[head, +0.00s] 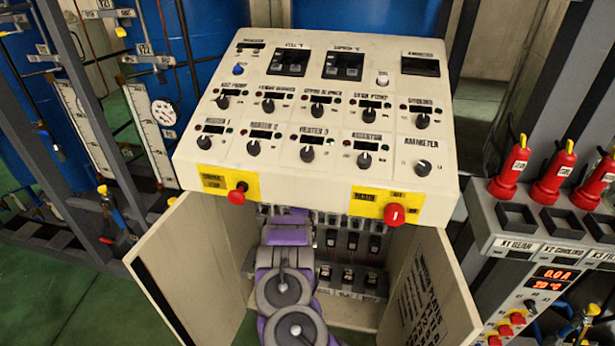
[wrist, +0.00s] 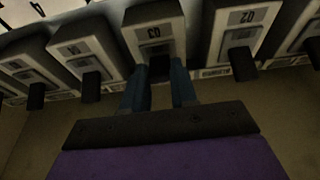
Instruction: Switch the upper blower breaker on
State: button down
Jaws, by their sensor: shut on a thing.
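My gripper (wrist: 158,88) has its two blue fingers on either side of the black lever (wrist: 159,68) of a pale grey breaker (wrist: 154,33) in the wrist view. It is shut on this breaker's lever, which hangs downward in the picture. The label is too blurred to tell whether this is the upper blower breaker. In the head view my arm reaches into the open cabinet below the console, and my gripper is hidden behind it. To its right show an upper row of breakers (head: 352,241) and a lower row (head: 348,276).
Neighbouring breakers (wrist: 88,63) and (wrist: 238,38) stand close on both sides. Open cabinet doors flank the arm, the left door (head: 195,270) and the right door (head: 430,285). The sloped console (head: 320,125) with red knobs (head: 394,214) overhangs the opening.

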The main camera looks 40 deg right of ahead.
jog(key=shift+r+g, duration=0.1)
jog(key=shift+g, duration=0.2)
jog(key=c, duration=0.9)
grip_release()
jog(key=p+v, duration=0.3)
jog(key=v, duration=1.4)
jog(key=shift+s+a, duration=0.1)
jog(key=shift+s, duration=0.1)
